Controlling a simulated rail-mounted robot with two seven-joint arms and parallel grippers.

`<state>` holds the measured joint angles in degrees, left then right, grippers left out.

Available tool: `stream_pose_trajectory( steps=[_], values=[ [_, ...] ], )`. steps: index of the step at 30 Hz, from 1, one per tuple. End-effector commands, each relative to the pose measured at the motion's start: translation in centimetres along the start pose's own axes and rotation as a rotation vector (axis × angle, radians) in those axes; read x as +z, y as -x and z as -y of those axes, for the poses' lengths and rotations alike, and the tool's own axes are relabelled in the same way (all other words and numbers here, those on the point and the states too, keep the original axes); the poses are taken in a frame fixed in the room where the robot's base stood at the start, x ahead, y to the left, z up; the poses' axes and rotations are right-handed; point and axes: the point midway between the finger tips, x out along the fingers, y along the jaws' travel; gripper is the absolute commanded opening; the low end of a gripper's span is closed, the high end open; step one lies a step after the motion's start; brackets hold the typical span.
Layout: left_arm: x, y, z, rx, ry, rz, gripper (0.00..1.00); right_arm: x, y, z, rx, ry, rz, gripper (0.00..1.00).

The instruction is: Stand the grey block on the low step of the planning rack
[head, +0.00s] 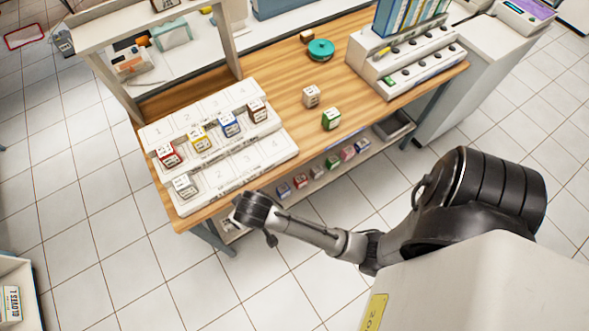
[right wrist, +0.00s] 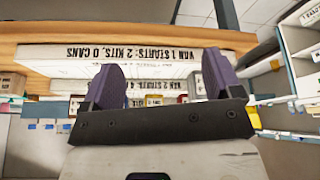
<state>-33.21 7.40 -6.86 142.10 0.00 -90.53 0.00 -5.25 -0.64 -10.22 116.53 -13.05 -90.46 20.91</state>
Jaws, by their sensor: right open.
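The white two-step planning rack (head: 224,170) stands on the left part of the wooden table. A light grey block (head: 185,186) stands on its low front step, at the left end. Red (head: 168,155), yellow (head: 199,139), blue (head: 229,123) and brown (head: 257,110) blocks stand in a row on the step behind. My right gripper (head: 243,207) is at the table's front edge, just in front of the rack; its fingers are hard to make out there. In the right wrist view its purple fingers (right wrist: 162,74) are apart and empty, facing the rack's lettered front (right wrist: 150,52). My left gripper is out of view.
A beige block (head: 311,96), a green block (head: 331,118) and a teal round object (head: 320,49) are on the table right of the rack. A white unit with knobs (head: 405,62) stands far right. Several small boxes (head: 333,161) line the shelf below. Mid-table is mostly clear.

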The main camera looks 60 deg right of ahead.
Motion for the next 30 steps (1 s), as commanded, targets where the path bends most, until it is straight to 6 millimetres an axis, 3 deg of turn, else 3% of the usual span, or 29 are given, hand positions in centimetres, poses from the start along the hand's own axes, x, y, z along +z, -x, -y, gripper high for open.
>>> stream_pose_trajectory(
  steps=[1,6,12,18,30],
  values=[
    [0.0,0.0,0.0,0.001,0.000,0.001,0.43,2.9,0.8,-1.5,-0.015,0.049,0.021,0.85],
    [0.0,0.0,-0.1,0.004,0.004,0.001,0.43,9.4,4.0,-4.5,-0.079,0.209,0.060,0.85],
    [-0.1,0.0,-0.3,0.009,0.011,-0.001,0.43,13.6,7.4,-6.3,-0.133,0.336,0.080,0.85],
    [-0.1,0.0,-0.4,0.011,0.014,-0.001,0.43,14.8,8.8,-6.8,-0.154,0.383,0.085,0.85],
    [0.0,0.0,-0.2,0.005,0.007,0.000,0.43,14.8,8.8,-6.8,-0.155,0.384,0.085,0.85]
  ],
)
